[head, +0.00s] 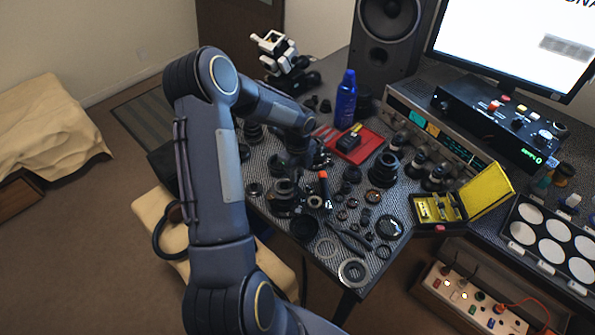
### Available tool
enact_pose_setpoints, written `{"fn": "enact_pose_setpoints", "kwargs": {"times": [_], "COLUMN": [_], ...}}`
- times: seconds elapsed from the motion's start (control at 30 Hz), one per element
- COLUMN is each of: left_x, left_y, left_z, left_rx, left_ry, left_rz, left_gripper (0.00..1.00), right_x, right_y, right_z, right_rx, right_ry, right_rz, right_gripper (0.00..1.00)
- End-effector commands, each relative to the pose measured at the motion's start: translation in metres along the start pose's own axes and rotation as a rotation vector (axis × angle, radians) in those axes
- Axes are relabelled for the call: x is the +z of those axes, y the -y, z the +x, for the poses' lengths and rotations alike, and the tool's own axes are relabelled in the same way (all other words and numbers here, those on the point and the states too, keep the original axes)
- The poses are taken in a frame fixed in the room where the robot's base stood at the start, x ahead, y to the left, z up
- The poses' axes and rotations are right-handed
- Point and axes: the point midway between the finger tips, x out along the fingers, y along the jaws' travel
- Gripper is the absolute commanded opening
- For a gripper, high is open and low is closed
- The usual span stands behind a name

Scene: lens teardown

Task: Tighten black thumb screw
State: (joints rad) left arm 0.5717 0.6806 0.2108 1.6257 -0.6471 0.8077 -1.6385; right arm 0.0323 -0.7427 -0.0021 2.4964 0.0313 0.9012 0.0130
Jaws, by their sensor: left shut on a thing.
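My left arm comes in from the lower left and reaches over the bench. My left gripper (319,160) is low among the dark lens parts, left of the red tray. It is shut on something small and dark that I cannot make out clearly. I cannot pick out the black thumb screw for certain at this size, as the wrist and fingers hide the spot. A black lens body (284,193) stands just below and left of the gripper. My right gripper is not in view.
The patterned bench (330,285) is crowded with rings and lens elements. A red tray (372,143) and a blue bottle (347,97) stand behind the gripper. An orange-tipped tool (324,185) lies close below it. A yellow open case (487,192) is at right.

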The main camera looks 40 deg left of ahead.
Motion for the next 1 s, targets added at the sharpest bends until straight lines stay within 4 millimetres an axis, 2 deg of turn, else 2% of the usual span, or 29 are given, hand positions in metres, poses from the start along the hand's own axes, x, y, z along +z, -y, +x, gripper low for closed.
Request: {"fn": "enact_pose_setpoints", "kwargs": {"times": [0.27,0.73,0.77,0.93,1.0], "left_x": [0.0002,0.0003,0.0003,0.0003,0.0003], "left_y": [0.0005,0.0006,0.0006,-0.0001,-0.0008], "left_z": [-0.0009,-0.0009,-0.0009,-0.0006,-0.0003], "left_rx": [-0.002,-0.003,-0.003,0.000,0.002], "left_ry": [0.001,0.001,0.001,0.001,0.001], "left_rz": [0.080,0.092,0.092,0.091,0.090], "left_gripper": [0.00,0.00,0.22,0.43,0.43], "right_x": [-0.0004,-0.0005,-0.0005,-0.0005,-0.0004], "right_y": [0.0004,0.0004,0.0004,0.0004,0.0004], "right_z": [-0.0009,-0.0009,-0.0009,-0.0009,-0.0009], "right_rx": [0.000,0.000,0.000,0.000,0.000], "right_ry": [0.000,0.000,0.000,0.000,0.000], "right_rz": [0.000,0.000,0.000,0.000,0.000], "right_gripper": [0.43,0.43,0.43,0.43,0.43]}}
